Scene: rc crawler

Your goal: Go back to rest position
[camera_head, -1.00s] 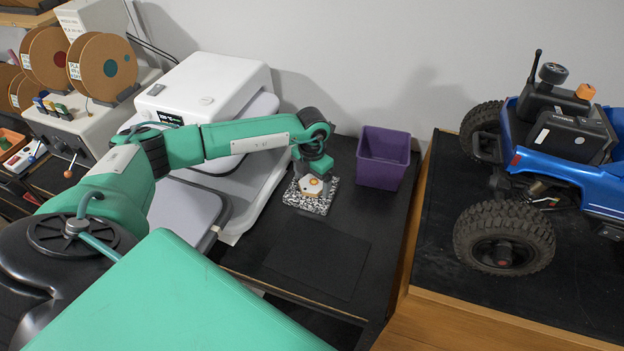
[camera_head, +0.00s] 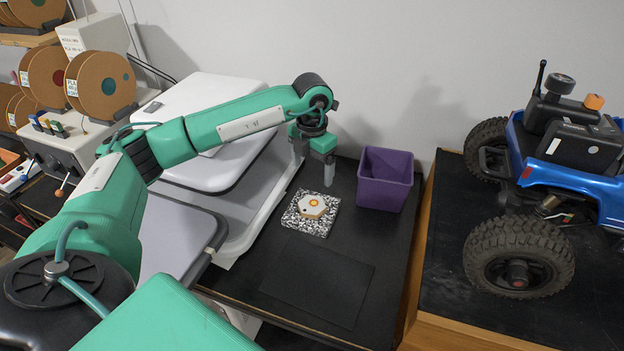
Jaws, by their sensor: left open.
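My left gripper (camera_head: 318,170) is open and empty, pointing down above the black table, behind and above a white hexagonal piece with an orange centre (camera_head: 313,206). That piece rests on a black-and-white speckled square pad (camera_head: 309,227), apart from the gripper. One gripper finger shows clearly; the other is partly hidden by the arm's end. My left arm reaches in from the left over a white machine. My right gripper is not in view.
A purple bin (camera_head: 384,180) stands right of the pad. A dark flat mat (camera_head: 318,287) lies in front. A white machine with a lid (camera_head: 205,170) stands under my arm. A blue RC crawler (camera_head: 565,172) sits on the right-hand bench. Spools stand at far left.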

